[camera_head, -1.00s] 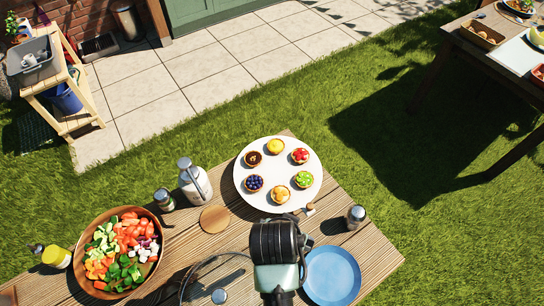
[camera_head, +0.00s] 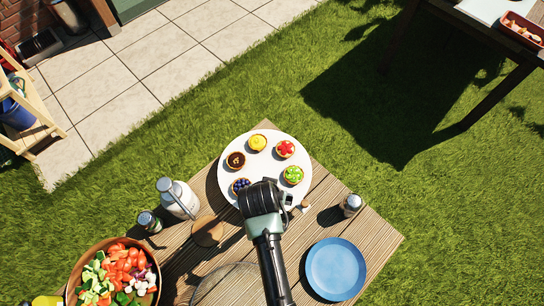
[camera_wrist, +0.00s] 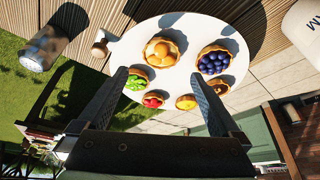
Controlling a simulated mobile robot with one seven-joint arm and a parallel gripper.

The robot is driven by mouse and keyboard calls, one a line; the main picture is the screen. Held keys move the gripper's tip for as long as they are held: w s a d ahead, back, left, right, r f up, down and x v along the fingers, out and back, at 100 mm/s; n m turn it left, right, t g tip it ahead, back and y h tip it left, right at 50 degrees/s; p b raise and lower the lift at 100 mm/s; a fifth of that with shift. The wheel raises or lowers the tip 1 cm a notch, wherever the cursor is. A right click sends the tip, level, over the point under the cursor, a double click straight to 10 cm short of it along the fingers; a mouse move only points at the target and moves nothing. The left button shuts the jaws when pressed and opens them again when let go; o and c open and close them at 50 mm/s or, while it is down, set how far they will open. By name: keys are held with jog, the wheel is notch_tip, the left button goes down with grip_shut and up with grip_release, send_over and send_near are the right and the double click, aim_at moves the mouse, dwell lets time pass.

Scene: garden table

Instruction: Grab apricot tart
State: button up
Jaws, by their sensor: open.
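The apricot tart (camera_wrist: 161,50), with glossy orange fruit in a pastry shell, sits on a round white plate (camera_wrist: 122,48) in the wrist view. In the head view my arm hides it, while the plate (camera_head: 225,170) shows around my gripper. My gripper (camera_wrist: 160,74) is open and empty. Its two fingers point toward the plate, with the apricot tart beyond the gap between the tips, apparently not touching. The blueberry tart (camera_wrist: 213,61) lies right of the apricot tart in the wrist view.
Kiwi (camera_head: 293,175), strawberry (camera_head: 285,149), yellow (camera_head: 257,143) and chocolate (camera_head: 236,161) tarts share the plate. A white flask (camera_head: 178,198), a shaker (camera_head: 351,205), a salad bowl (camera_head: 78,275) and a blue plate (camera_head: 335,268) stand around on the table.

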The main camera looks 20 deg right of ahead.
jog(key=shift+f, duration=0.7)
jog(key=shift+a+p+x, duration=0.2)
jog(key=shift+p+x, duration=0.25)
jog(key=shift+x, duration=1.65)
jog(key=shift+s+f, duration=0.1)
jog(key=c, duration=1.3)
